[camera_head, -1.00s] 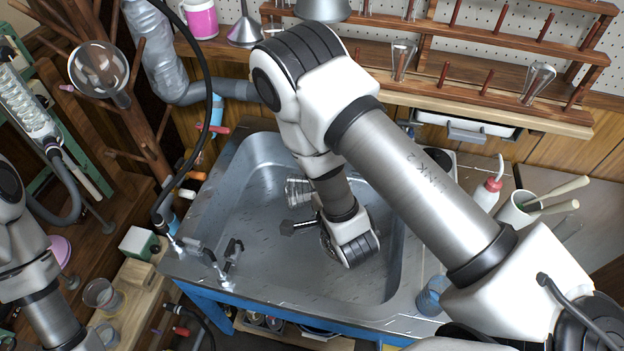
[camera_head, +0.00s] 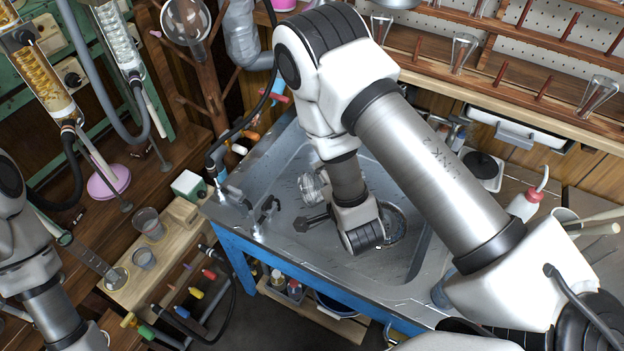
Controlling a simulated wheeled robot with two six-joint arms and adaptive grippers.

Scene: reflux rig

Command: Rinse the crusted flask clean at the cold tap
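My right gripper (camera_head: 312,221) reaches down into the steel sink (camera_head: 290,245). A dark finger sticks out to the left of its hand, and the other fingertip is hidden. A clear glass piece (camera_head: 312,187), perhaps the flask, shows right beside the hand over the basin. My arm partly covers it, so I cannot tell whether the fingers grip it or whether it is crusted. Small metal taps (camera_head: 265,212) stand on the sink's left rim; I cannot tell which is cold. I see no clear water stream. My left arm is at the left edge, its gripper out of view.
A round glass flask (camera_head: 187,20) hangs on a wooden stand at upper left. Beakers (camera_head: 147,222) stand on a wooden bench left of the sink. A black hose (camera_head: 250,118) curves down to the sink's left corner. A red-capped wash bottle (camera_head: 525,205) stands right.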

